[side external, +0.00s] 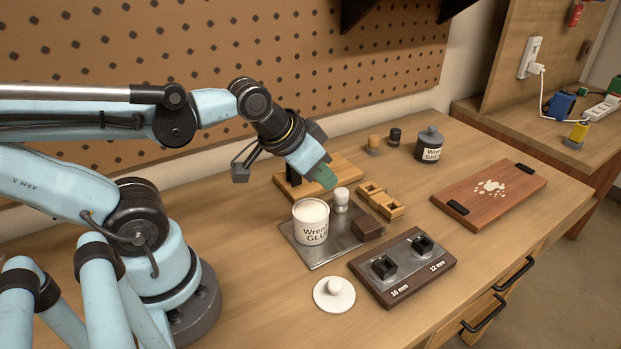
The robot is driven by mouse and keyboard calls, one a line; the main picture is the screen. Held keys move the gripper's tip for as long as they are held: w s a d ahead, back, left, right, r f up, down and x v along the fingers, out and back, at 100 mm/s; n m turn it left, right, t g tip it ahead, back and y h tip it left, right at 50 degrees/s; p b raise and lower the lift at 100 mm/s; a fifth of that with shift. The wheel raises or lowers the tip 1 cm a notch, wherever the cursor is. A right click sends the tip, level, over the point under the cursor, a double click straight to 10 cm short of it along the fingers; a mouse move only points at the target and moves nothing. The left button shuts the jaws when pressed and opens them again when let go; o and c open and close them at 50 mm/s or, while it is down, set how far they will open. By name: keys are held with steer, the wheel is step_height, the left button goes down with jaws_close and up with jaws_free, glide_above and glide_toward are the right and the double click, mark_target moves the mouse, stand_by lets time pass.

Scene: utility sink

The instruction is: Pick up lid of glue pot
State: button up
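A white glue pot (311,224) labelled "Wren GLUE" stands upright on a metal plate, its top uncovered and showing white contents. A round white lid with a knob (334,294) lies flat on the bench in front of the plate, knob up. A second, grey pot (429,146) with a similar label stands at the back right with a grey knobbed top on it. My gripper (327,181), with a green tip, points down and right above and behind the white pot, apart from both lids. Its fingers show edge-on, so any gap is hidden.
The metal plate (316,259) also carries a small white-capped item (341,197) and a brown block (368,228). A dark board with two black fittings (403,267) is right of the lid. A reddish board (491,196) lies farther right. The bench left of the lid is clear.

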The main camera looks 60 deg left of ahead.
steer(key=o, duration=1.7)
steer(key=shift+c, duration=0.2)
steer(key=shift+d, duration=0.1)
steer(key=n+g, duration=0.7)
steer(key=n, duration=0.3)
glide_above(335, 284)
steer(key=f, duration=0.2)
steer(key=shift+f, duration=5.85)
